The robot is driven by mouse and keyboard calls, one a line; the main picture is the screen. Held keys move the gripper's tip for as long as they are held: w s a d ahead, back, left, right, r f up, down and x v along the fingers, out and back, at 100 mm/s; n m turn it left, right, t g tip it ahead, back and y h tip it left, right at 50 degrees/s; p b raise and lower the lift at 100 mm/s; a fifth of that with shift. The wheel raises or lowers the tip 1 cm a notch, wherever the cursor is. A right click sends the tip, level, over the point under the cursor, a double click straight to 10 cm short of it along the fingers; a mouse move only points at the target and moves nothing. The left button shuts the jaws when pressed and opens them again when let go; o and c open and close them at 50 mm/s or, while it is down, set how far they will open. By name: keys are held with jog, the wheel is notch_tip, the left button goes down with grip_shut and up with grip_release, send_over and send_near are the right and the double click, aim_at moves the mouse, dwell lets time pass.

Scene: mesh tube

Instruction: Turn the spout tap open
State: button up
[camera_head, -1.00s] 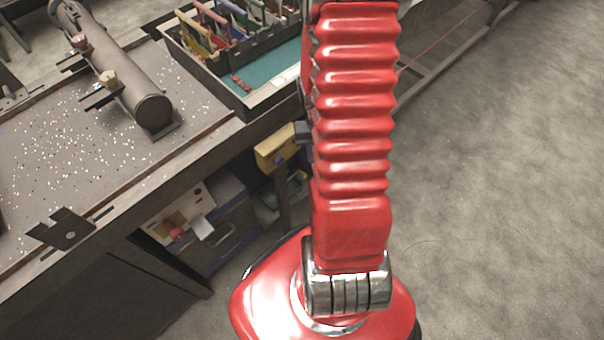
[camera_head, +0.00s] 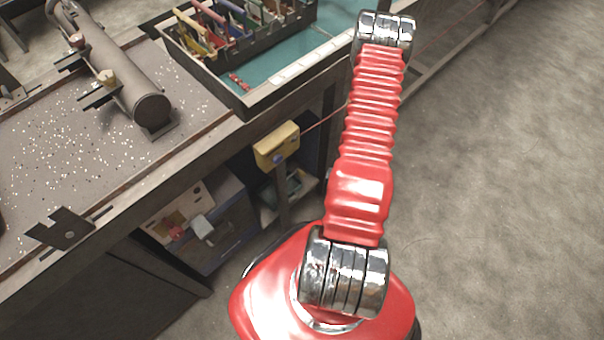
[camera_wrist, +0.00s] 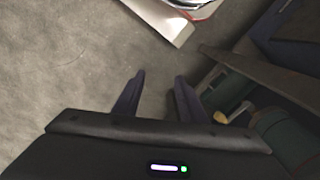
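A grey tube (camera_head: 128,77) lies on the speckled bench top at the upper left in the head view. Two small fittings with brass-coloured tops sit along its side, the nearer one (camera_head: 106,79) and the farther one (camera_head: 77,41). They look like spouts, but I cannot tell which is the tap or how it is set. My gripper (camera_wrist: 157,88) shows in the wrist view with its two dark fingers apart and only floor between them. It is out of the head view, and no tube shows in the wrist view.
A tray (camera_head: 250,100) with a rack of coloured-handled tools stands on the bench. A yellow box (camera_head: 276,146) with a blue knob is below the bench edge, above a blue cabinet (camera_head: 228,232). In the wrist view a green object (camera_wrist: 285,138) lies close at right. Floor at right is clear.

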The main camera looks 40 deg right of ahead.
jog(key=s+a+f+m+t, duration=0.2)
jog(key=a+f+m+t, duration=0.15)
jog(key=f, duration=0.95)
jog(key=m+t+h, duration=0.5)
jog(key=m+t, duration=0.7)
send_near(303, 177)
jog(key=shift+s+a+r+g, duration=0.3)
jog(key=shift+s+r, duration=0.35)
jog(key=shift+s, duration=0.2)
jog(key=shift+w, duration=0.1)
jog(key=x, duration=1.3)
jog(key=shift+w+d+f, duration=0.15)
jog(key=shift+w+d, duration=0.05)
jog(key=shift+w, duration=0.05)
jog(key=shift+c, duration=0.5)
